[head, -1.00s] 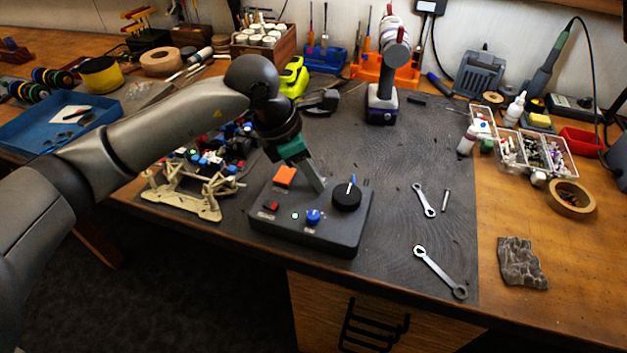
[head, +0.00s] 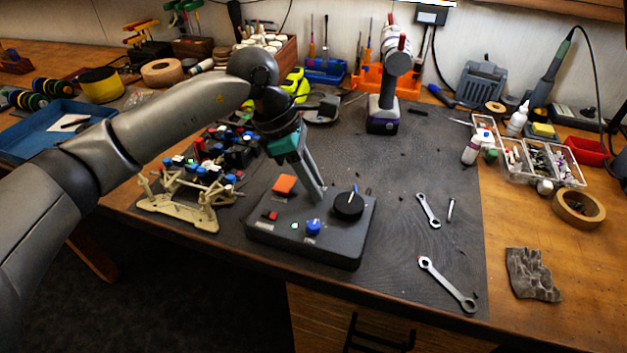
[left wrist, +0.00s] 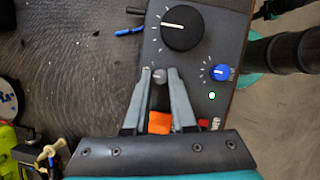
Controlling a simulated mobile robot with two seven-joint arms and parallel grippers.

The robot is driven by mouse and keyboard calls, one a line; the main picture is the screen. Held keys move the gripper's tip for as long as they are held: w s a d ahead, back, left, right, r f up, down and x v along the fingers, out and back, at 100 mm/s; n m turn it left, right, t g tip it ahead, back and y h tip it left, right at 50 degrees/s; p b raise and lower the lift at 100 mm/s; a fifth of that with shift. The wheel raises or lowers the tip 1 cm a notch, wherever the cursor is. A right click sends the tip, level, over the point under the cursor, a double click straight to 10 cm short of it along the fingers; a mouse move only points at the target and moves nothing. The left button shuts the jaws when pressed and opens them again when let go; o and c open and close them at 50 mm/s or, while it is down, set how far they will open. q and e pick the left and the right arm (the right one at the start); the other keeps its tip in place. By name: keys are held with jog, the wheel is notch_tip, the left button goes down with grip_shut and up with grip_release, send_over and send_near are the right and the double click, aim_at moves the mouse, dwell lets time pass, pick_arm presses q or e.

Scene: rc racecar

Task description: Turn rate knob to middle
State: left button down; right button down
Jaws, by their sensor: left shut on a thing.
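A dark control box (head: 290,238) sits on the mat near the table's front edge. It carries a large black knob (head: 348,205), a blue knob (head: 313,227), an orange button (head: 284,184) and a small red switch (head: 270,215). In the left wrist view a small grey knob (left wrist: 159,75) stands between the black knob and the orange button. My left gripper (head: 317,194) points down at the box, its fingertips (left wrist: 159,74) shut on the grey knob's two sides. The fingers hide that knob in the head view. No label is readable. My right gripper is not in view.
A beige car chassis (head: 185,205) stands left of the box, close to my left arm. A drill (head: 385,110) stands behind it. Wrenches (head: 447,284) lie to the right. A green light (left wrist: 212,96) glows on the box.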

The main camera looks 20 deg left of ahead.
pick_arm(q)
jog(key=c, duration=0.7)
grip_release()
jog(key=shift+c, duration=0.2)
jog(key=p+v, duration=0.2)
jog(key=v, duration=1.3)
jog(key=shift+r, duration=0.15)
